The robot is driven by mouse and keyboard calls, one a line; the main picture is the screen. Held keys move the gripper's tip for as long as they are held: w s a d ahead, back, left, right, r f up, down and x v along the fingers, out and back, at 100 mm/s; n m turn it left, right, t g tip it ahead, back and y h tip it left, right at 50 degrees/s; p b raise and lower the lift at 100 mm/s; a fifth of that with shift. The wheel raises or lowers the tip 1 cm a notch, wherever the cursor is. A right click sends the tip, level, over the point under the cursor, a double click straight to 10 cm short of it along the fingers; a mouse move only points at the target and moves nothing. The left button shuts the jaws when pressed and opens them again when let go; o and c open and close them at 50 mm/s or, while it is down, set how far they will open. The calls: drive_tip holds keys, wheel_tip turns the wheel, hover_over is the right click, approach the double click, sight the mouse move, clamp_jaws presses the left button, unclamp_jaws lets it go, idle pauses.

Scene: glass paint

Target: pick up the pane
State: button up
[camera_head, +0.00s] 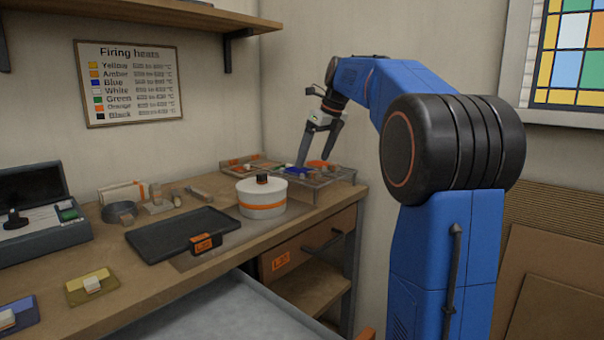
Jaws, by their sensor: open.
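My gripper (317,160) is open and points down over the rack (322,182) at the back right of the bench. A blue flat piece (295,171) and an orange piece (321,163) lie in the rack below and beside its fingers. No pane is between the fingers as far as I can see. Contact with the pieces cannot be told. An amber pane with a white block on it (92,287) lies at the bench's front left. A blue pane with a white block on it (16,316) is partly cut off at the left edge. Which pane is meant is unclear.
A white round pot (262,197) with an orange band stands left of the rack. A black tray (183,235) lies mid-bench, and an open grey case (45,240) stands at left. A drawer (309,243) is below the rack. A shelf (200,15) hangs above.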

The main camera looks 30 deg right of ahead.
drive_tip(key=x, duration=0.4)
drive_tip(key=shift+w+d+f, duration=0.1)
drive_tip(key=shift+w, duration=0.1)
drive_tip(key=c, duration=1.2)
drive_tip(key=shift+o, duration=0.2)
wheel_tip(320, 180, up, 13)
